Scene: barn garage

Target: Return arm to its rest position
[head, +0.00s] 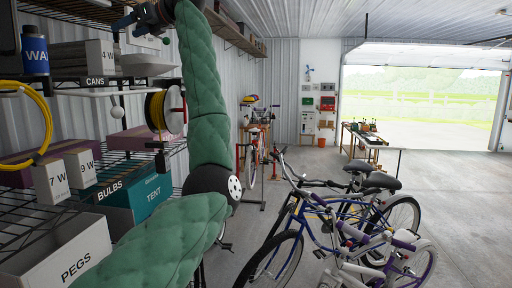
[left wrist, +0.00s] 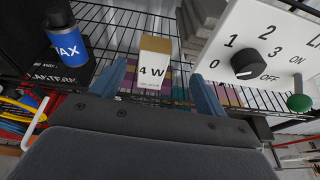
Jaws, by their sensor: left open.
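My left arm, in a green quilted cover, rises through the head view and bends over at the top toward the shelves on the left. My left gripper (head: 128,22) is near the upper shelf there. In the left wrist view its two blue fingers (left wrist: 160,85) stand apart. A small white and tan box marked 4 W (left wrist: 152,68) stands on the wire shelf and shows between the fingers, with gaps on both sides. I cannot tell its depth relative to the fingertips. My right gripper is not in view.
A dark bottle with a blue label (head: 35,50) stands on the upper shelf. A white panel with a black knob (left wrist: 248,64) is close right of the gripper. Below are a teal TENT box (head: 150,195) and a PEGS bin (head: 65,255). Bicycles (head: 345,225) stand on the right.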

